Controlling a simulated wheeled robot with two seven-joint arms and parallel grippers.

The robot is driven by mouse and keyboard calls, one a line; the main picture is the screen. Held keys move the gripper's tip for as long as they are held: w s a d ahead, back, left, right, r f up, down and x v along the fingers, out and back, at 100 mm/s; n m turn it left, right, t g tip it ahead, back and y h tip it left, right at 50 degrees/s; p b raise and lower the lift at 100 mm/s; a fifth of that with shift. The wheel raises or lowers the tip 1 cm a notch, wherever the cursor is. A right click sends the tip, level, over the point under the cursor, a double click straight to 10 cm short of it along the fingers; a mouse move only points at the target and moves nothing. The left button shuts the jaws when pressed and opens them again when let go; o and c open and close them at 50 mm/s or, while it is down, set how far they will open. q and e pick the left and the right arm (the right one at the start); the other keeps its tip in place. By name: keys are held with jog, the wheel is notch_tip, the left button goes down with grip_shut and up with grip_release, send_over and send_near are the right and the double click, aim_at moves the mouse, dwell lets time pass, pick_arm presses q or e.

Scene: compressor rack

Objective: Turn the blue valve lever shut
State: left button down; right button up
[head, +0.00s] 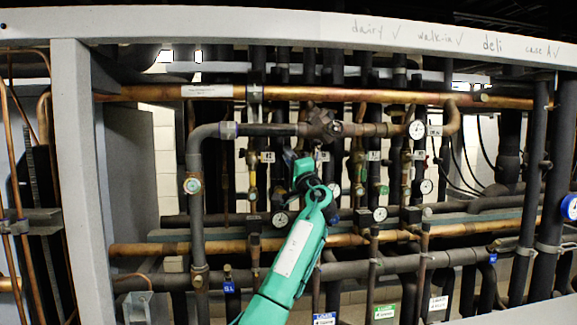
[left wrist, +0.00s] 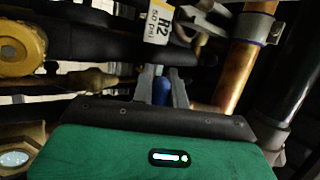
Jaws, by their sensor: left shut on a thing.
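The blue valve lever (left wrist: 161,92) shows in the left wrist view as a small blue piece between the two grey fingers of my left gripper (left wrist: 163,80). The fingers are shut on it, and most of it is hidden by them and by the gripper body. In the head view my green left arm rises from the bottom middle, and its gripper (head: 300,168) is in among the pipes, below the copper and brass valve body (head: 322,126). I cannot make out the lever there; the gripper and arm cover that spot. My right gripper is not in view.
Dark and copper pipes crowd around the gripper. A long copper pipe (head: 370,95) runs above it, and a thick grey pipe (head: 195,160) stands to the left. Several gauges, one at the upper right (head: 417,129), are close by. A tag (left wrist: 158,22) reads "R2 50 psi".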

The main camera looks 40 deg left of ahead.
pick_arm(q)
jog(key=shift+r+m, duration=0.25)
jog(key=shift+m, duration=0.25)
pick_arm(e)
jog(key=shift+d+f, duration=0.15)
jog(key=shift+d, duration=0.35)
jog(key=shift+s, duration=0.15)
pick_arm(q)
jog(key=c, duration=1.7)
grip_release()
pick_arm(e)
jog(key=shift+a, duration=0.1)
pick_arm(q)
jog(key=shift+f, duration=0.1)
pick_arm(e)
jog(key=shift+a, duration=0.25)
